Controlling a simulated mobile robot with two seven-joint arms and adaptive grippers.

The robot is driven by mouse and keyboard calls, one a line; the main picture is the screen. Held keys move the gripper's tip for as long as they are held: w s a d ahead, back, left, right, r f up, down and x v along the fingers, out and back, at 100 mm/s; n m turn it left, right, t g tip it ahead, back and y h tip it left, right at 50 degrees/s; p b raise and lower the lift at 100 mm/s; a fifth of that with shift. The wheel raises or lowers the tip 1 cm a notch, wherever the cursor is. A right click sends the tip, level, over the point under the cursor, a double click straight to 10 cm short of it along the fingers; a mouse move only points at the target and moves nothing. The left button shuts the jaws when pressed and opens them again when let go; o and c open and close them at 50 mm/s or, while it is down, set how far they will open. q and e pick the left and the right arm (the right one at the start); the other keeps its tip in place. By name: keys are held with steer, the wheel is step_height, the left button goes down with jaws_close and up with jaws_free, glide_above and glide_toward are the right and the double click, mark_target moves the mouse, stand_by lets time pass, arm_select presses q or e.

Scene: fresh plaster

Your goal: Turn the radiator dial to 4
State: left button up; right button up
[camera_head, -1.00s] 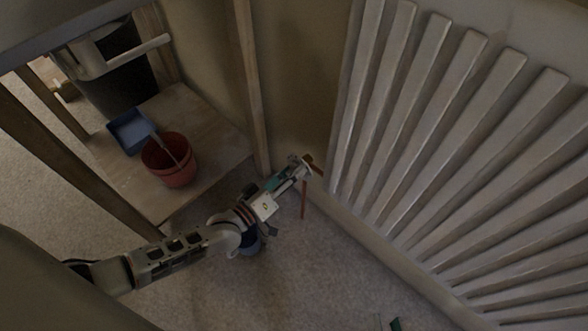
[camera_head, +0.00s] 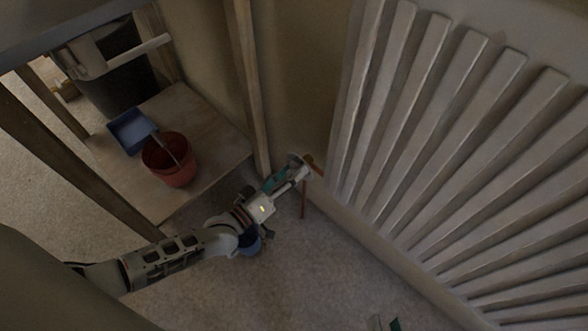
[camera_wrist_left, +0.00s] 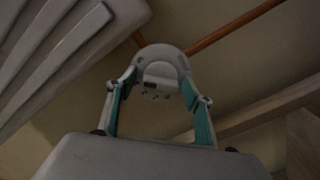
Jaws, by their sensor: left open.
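The white round radiator dial (camera_wrist_left: 160,62) sits on a copper pipe beside the radiator (camera_head: 432,130). A dark mark and small dots show on its face, too small to read. In the head view the dial (camera_head: 305,168) is partly hidden by my left gripper (camera_head: 297,172). In the left wrist view, the teal-padded fingers of my left gripper (camera_wrist_left: 159,84) stand open, one on each side of the dial. I cannot tell whether they touch it. The tip of my right gripper (camera_head: 388,323) shows at the bottom edge of the head view, mostly cut off.
A copper pipe (camera_head: 303,200) runs down to the carpet below the dial. Wooden posts (camera_head: 246,85) stand left of the gripper. A red bucket (camera_head: 170,160) and a blue dustpan (camera_head: 130,130) are on a board at the left. The carpet (camera_head: 290,275) below is mostly clear.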

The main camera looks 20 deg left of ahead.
arm_select(q)
steer(key=v, duration=1.1)
steer(key=shift+r, duration=0.1)
